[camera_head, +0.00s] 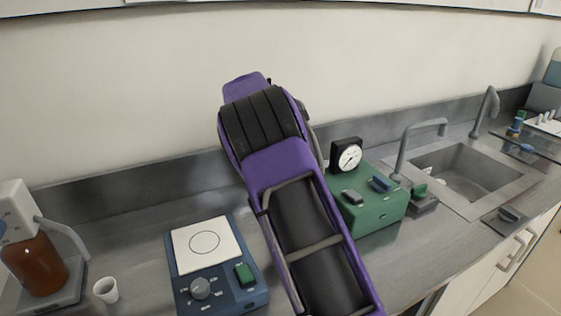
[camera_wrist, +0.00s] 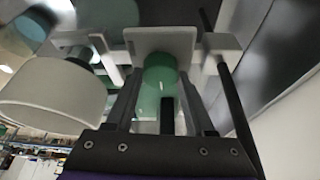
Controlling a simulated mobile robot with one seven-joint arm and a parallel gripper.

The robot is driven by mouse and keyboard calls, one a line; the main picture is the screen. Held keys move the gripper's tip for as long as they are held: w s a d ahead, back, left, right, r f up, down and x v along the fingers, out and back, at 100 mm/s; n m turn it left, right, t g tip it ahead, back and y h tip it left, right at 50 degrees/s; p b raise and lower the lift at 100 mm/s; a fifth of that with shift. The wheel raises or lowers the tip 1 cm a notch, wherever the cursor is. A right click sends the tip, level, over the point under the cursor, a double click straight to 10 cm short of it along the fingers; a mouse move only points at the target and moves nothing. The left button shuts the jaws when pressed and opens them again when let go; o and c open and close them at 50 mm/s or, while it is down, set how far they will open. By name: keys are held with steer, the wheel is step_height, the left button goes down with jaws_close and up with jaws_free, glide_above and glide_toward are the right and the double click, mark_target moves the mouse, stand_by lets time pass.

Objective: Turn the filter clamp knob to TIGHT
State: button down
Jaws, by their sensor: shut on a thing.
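In the wrist view, my gripper (camera_wrist: 162,92) is shut on a green round knob (camera_wrist: 159,73), with a finger on each side of it. The knob has a small pale mark on its face, and I take it for the filter clamp knob. A pale grey plate (camera_wrist: 160,36) lies just beyond it. I cannot read a TIGHT label or tell which way the mark points. In the head view, my purple arm hides the gripper and the knob.
A green box (camera_head: 375,212) with a round gauge (camera_head: 348,157) stands right of my arm, by the sink (camera_head: 468,172). A blue stirrer (camera_head: 222,285), a white cup (camera_head: 106,290) and a brown bottle (camera_head: 36,265) stand left. A pale rounded vessel (camera_wrist: 52,98) is close left of my gripper.

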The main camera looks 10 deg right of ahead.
steer(key=shift+c, duration=1.3)
jaws_free()
steer(key=w+v, duration=0.1)
steer(key=v, duration=1.6)
steer(key=shift+s+r, duration=0.2)
steer(key=shift+s, duration=0.3)
steer(key=shift+a, duration=0.1)
